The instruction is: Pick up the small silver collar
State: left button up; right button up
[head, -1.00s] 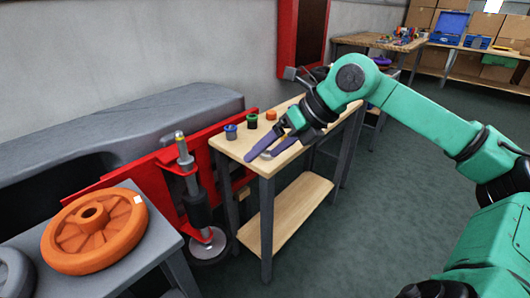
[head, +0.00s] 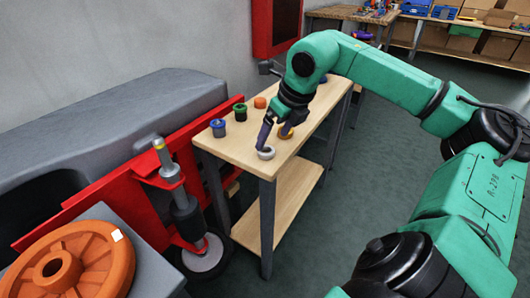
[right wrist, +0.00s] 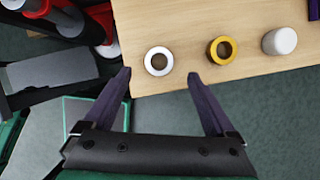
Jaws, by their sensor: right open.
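The small silver collar (head: 266,153) lies flat near the front corner of the narrow wooden table (head: 232,150). In the right wrist view the silver collar (right wrist: 158,50) is a pale ring with a dark hole, close to the table edge. My right gripper (head: 274,137) is open and points down over this end of the table. In the right wrist view its two dark purple fingers (right wrist: 159,75) are spread apart, with the collar just beyond the tips and between their lines. Nothing is in the jaws. My left gripper is not in view.
A yellow ring (right wrist: 221,50) and a whitish cylinder (right wrist: 279,41) stand to the right of the collar. Blue (head: 218,128), green (head: 240,112) and orange (head: 260,102) pieces stand along the table's back edge. A large orange wheel (head: 95,257) is at the lower left.

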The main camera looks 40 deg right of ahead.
aim_at(269, 146)
jog(key=p+x, duration=0.1)
jog(key=x, duration=0.4)
grip_shut()
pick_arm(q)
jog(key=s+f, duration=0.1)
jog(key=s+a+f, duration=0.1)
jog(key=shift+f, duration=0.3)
